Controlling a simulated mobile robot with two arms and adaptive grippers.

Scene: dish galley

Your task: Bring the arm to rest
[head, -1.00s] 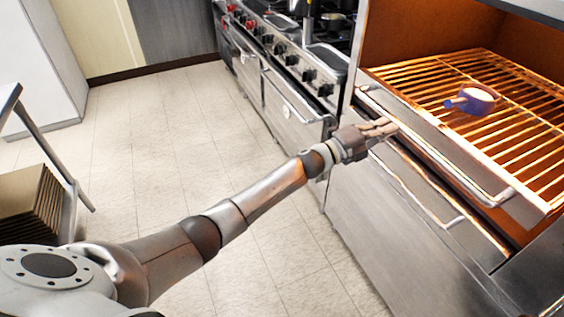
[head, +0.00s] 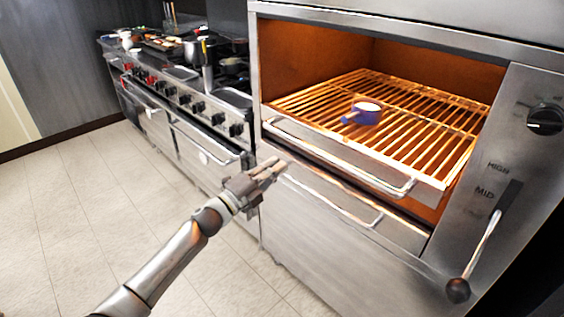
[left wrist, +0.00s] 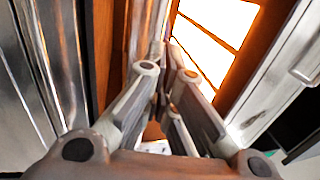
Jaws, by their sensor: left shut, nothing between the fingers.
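My left arm reaches in from the lower left in the head view. Its gripper (head: 271,172) is shut and empty, in front of the broiler's front face, a little below and left of the rack drawer's handle (head: 340,160). In the left wrist view the fingers (left wrist: 163,75) stand close together with nothing held. My right gripper is in neither view.
The broiler's glowing rack (head: 420,120) holds a small blue pan (head: 362,116). A lever (head: 480,245) and a knob (head: 545,120) sit on its right panel. A stove (head: 190,100) with pots stands at the left. Tiled floor (head: 80,200) is clear.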

